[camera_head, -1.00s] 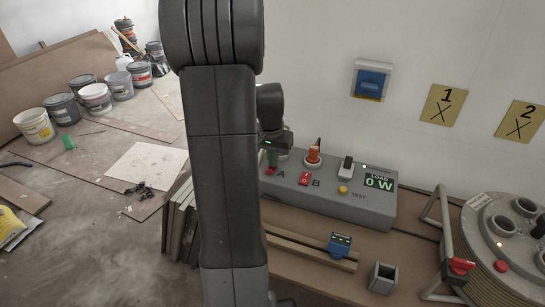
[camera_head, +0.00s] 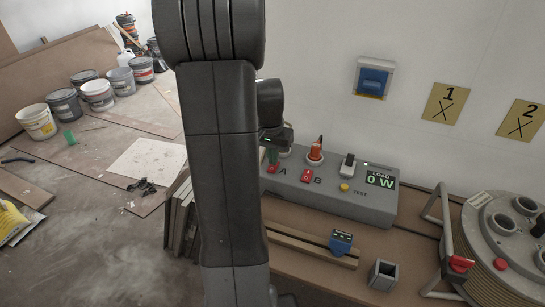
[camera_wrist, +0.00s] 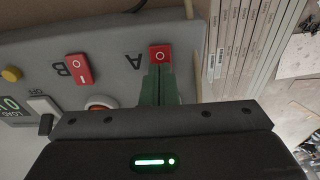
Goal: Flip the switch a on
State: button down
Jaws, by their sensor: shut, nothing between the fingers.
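Switch A is a small red rocker (camera_wrist: 160,53) beside the letter A on a grey panel box. In the wrist view its O mark shows, and my fingertips hide its lower part. In the head view switch A (camera_head: 271,169) shows at the box's left end. My gripper (camera_wrist: 160,72) has dark green fingers, shut together and empty. Their tips are at the switch; I cannot tell whether they touch it. The gripper also shows in the head view (camera_head: 273,160), partly behind my arm. The grey panel box (camera_head: 330,196) has a display (camera_head: 381,179) reading LOAD 0 W.
Red switch B (camera_wrist: 79,69) sits beside A. A cable reel (camera_head: 475,275) stands at right. Boards (camera_wrist: 237,45) lean beside the box.

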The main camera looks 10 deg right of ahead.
aim_at(271, 170)
notch_tip(271, 170, up, 13)
jog(key=s+a+p, duration=0.1)
jog(key=s, duration=0.1)
jog(key=shift+a+f, duration=0.2)
jog(key=shift+r+p, duration=0.1)
jog(key=shift+p, duration=0.25)
jog(key=shift+w+d+t+p, duration=0.35)
jog(key=shift+w+p, duration=0.2)
jog(key=shift+p, duration=0.7)
jog(key=f, duration=0.4)
jog(key=w+d+f, duration=0.1)
jog(key=f, duration=0.4)
jog(key=w+f+p, duration=0.1)
jog(key=f, duration=0.3)
jog(key=shift+w+d+f, duration=0.1)
jog(key=shift+d+f, duration=0.15)
jog(key=shift+f, duration=0.15)
